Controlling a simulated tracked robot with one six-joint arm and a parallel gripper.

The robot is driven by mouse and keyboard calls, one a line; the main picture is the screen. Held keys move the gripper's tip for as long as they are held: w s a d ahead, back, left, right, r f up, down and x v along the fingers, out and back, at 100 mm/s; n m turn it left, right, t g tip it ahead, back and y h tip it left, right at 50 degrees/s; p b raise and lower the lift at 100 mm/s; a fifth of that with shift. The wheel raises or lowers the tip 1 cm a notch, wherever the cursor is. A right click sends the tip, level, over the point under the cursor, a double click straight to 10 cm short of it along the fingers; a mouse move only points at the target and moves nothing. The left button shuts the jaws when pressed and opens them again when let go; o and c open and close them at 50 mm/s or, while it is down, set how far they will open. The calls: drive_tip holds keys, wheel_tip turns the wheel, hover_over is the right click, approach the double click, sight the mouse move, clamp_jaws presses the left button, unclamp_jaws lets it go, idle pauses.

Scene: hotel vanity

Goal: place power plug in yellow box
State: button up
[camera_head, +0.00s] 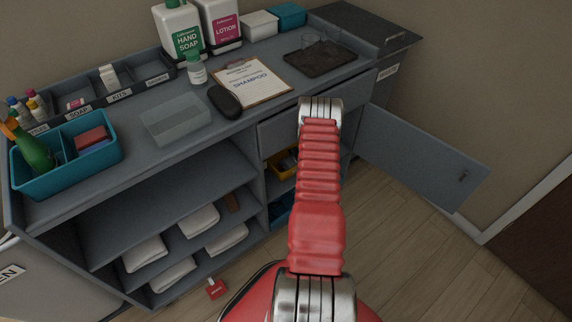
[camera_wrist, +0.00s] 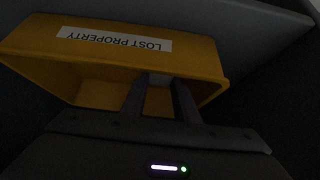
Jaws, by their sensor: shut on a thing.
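The yellow box (camera_head: 281,166) sits on a shelf inside the open cabinet under the counter, partly hidden by my red arm. In the wrist view the yellow box (camera_wrist: 205,62) shows a white "LOST PROPERTY" label, upside down in the picture. My gripper (camera_wrist: 160,92) is at the box's open side, its fingers overlapping the opening. It is shut on the power plug (camera_wrist: 160,79), of which only a small dark grey part shows between the fingertips. I cannot tell how deep the plug is inside the box. The head view hides my gripper behind the arm.
An open grey cabinet door (camera_head: 425,160) stands to the right. The counter above holds a clear bin (camera_head: 176,122), a black case (camera_head: 225,102), a clipboard (camera_head: 262,88) and a dark tray (camera_head: 320,62). A blue bin (camera_head: 281,207) is below the yellow box.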

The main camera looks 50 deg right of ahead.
drive_tip(key=shift+f, duration=0.95)
drive_tip(key=shift+s+f, duration=0.1)
drive_tip(key=o, duration=1)
drive_tip(key=shift+v, duration=6.1)
drive_tip(key=shift+s, duration=0.1)
